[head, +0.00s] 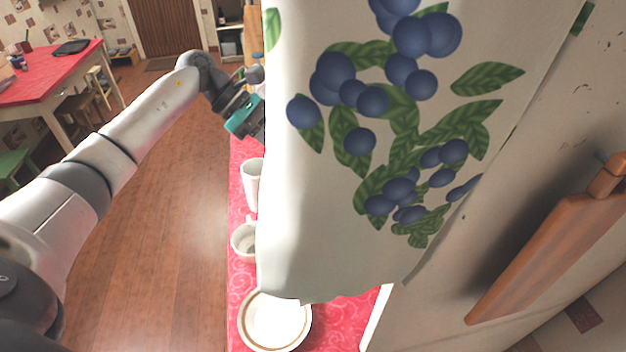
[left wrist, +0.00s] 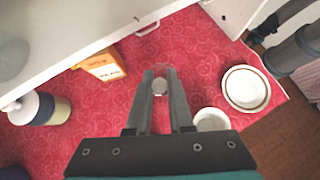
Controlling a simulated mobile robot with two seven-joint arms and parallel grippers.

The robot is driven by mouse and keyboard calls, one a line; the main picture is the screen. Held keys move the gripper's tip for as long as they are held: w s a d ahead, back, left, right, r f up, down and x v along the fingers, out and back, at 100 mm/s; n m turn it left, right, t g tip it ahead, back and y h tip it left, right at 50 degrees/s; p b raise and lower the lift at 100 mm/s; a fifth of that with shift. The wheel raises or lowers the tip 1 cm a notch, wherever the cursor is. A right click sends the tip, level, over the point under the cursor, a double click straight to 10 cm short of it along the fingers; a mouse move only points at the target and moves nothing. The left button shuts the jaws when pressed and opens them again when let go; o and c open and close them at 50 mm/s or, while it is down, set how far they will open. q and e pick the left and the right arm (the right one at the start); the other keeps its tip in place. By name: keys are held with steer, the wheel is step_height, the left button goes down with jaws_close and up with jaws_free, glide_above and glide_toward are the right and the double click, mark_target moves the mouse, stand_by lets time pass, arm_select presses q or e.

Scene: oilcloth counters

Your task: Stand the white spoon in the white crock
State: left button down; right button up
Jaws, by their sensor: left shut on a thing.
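My left gripper (head: 259,134) reaches over the red counter at the left edge of the hanging towel, its tips partly hidden. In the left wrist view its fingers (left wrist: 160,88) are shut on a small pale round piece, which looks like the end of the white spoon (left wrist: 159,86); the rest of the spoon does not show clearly. A tall white vessel, seemingly the white crock (head: 252,184), stands nearer in the head view, below the gripper, partly behind the towel. In the left wrist view a white cup (left wrist: 211,119) shows beside the fingers; I cannot tell if it is the crock.
The blueberry towel (head: 310,220) blocks much of the head view. A white mug (head: 243,241) and a brown-rimmed plate (head: 275,320) stand nearer on the counter. The left wrist view shows an orange box (left wrist: 103,65) and a jar (left wrist: 42,108). A wooden board (head: 540,250) hangs right.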

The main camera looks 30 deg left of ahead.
mark_target(301, 181)
arm_select(q)
steer(key=shift+d+f+b, duration=0.15)
steer(key=shift+d+f, duration=0.05)
steer(key=shift+f, duration=0.4)
steer(key=shift+d+f+b, duration=0.15)
steer(key=shift+d+f, duration=0.05)
steer(key=shift+f, duration=0.4)
steer(key=shift+w+d+r+p, duration=0.1)
steer(key=shift+d+r+p, duration=0.05)
steer(key=shift+r+p, duration=0.55)
steer(key=shift+d+f+y+p, duration=0.1)
steer(key=shift+f+y+p, duration=0.1)
steer(key=shift+y+p, duration=0.15)
steer(key=d+y+p, duration=0.1)
steer(key=d+f+y+p, duration=0.1)
steer(key=p, duration=0.1)
steer(key=d+f+y+p, duration=0.1)
steer(key=shift+d+g, duration=0.25)
steer(key=shift+g, duration=0.05)
steer(key=shift+w+f, duration=0.1)
steer(key=shift+f, duration=0.2)
steer(key=c, duration=0.8)
jaws_free()
